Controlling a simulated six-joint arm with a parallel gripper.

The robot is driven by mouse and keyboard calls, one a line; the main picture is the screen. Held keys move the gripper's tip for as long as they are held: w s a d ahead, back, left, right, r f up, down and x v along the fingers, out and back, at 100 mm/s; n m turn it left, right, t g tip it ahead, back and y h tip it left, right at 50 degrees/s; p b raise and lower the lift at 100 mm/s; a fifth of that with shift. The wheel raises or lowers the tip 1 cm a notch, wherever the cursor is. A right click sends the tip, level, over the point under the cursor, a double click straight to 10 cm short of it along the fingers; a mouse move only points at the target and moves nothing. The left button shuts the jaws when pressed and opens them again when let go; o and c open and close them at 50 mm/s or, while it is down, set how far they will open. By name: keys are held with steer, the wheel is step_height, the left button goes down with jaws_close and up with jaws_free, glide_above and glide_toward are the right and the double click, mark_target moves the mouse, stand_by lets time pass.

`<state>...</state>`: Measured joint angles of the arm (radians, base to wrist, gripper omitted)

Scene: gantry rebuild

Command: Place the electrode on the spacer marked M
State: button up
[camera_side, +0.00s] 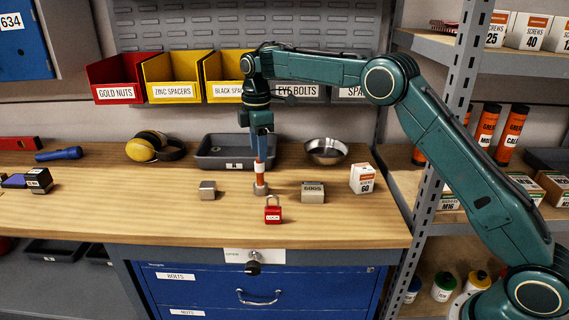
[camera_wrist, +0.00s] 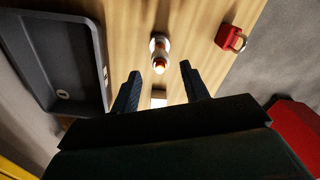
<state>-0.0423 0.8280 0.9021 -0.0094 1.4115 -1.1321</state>
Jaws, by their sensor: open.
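The electrode (camera_side: 260,174), a thin orange and white cylinder, stands upright on a small round silver piece (camera_side: 261,189) on the workbench. I cannot read a letter on that piece, so I cannot tell whether it is the spacer marked M. My gripper (camera_side: 261,157) points straight down directly above the electrode. In the wrist view, its fingers (camera_wrist: 160,71) are apart, and the electrode (camera_wrist: 159,60) shows between and just beyond their tips, with a gap on each side. The silver piece (camera_wrist: 159,42) shows under it. How far the fingers reach down around the electrode's top is unclear.
A red padlock (camera_side: 273,214) stands in front, a grey block (camera_side: 207,191) left, a steel block (camera_side: 313,193) and a white box (camera_side: 362,179) right. A dark tray (camera_side: 208,161) and metal bowl (camera_side: 326,152) lie behind. The bench's left front is clear.

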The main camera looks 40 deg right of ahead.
step_height(320, 180, up, 9)
steer(key=shift+f, duration=0.15)
stand_by(0.4)
stand_by(0.6)
steer(key=s+d+r+m+t, duration=0.15)
steer(key=s+r+m, duration=0.3)
steer(key=s, duration=0.55)
steer(key=s+r+m+t, duration=0.25)
steer(key=s+r, duration=0.35)
steer(key=s, duration=0.5)
steer(key=s+f+m, duration=0.3)
steer(key=s+f, duration=0.2)
steer(key=s, duration=0.5)
steer(key=s+d+f+m+t, duration=0.1)
steer(key=s+f+m, duration=0.2)
steer(key=s+f, duration=0.3)
steer(key=s, duration=0.5)
steer(key=shift+s+f+m+t, duration=0.15)
steer(key=shift+s+m+t, duration=0.1)
steer(key=shift+m+t, duration=0.05)
